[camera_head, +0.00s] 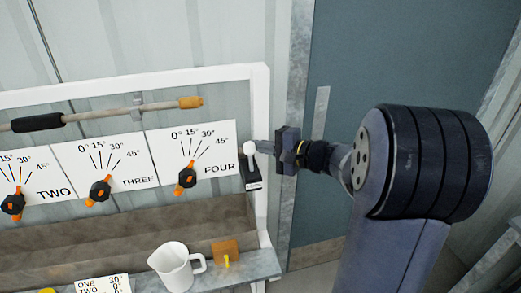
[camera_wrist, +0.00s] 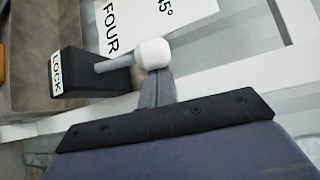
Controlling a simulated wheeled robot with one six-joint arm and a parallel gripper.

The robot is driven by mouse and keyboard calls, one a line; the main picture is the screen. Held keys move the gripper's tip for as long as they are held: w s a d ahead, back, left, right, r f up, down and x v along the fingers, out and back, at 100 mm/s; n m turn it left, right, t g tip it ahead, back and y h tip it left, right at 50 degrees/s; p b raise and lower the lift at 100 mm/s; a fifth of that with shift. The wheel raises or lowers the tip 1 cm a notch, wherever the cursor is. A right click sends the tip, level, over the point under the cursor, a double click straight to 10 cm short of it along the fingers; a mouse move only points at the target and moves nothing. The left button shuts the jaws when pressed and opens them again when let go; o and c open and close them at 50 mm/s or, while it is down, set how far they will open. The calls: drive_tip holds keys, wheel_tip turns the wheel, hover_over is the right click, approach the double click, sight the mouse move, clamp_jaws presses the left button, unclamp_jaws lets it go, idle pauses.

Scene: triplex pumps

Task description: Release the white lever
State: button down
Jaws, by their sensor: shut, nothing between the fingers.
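The white lever (camera_head: 251,150) has a round white knob and stands on a black block marked LOCK (camera_head: 253,180), at the right end of the panel beside the FOUR label. In the wrist view, the lever's white knob (camera_wrist: 152,53) and grey stem point away from the black LOCK block (camera_wrist: 80,75). My gripper (camera_head: 265,147) is shut, with its fingertips right at the knob from the right side. In the wrist view, my fingers (camera_wrist: 160,88) are together just below the knob, and whether they touch it I cannot tell.
Orange-handled dials TWO (camera_head: 13,203), THREE (camera_head: 99,190) and FOUR (camera_head: 186,177) line the panel to the left. A bar with an orange tip (camera_head: 190,102) runs above them. A white pitcher (camera_head: 175,267) stands on the shelf below. A white frame post (camera_head: 262,100) is close to my gripper.

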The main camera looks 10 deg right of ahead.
sight(250, 146)
drive_tip(key=shift+s+f+n+t+b, duration=0.15)
drive_tip(key=shift+s+n+t+b, duration=0.2)
drive_tip(key=shift+b, duration=1.95)
drive_tip(key=s+n+t+y+b, duration=0.1)
drive_tip(key=n+y+b, duration=0.1)
drive_tip(key=b, duration=0.8)
drive_tip(key=s+n+t+y+b, duration=0.1)
drive_tip(key=s+n+b, duration=0.1)
drive_tip(key=b, duration=0.7)
drive_tip(key=shift+s+n+t+y+b, duration=0.15)
drive_tip(key=shift+n+t+y+b, duration=0.1)
drive_tip(key=shift+t+y+b, duration=0.15)
drive_tip(key=shift+s+b, duration=0.1)
drive_tip(key=shift+b, duration=0.2)
drive_tip(key=shift+s+r+n+y+b, duration=0.1)
drive_tip(key=shift+r+n+y+b, duration=0.25)
drive_tip(key=shift+b, duration=0.25)
drive_tip(key=shift+f, duration=0.15)
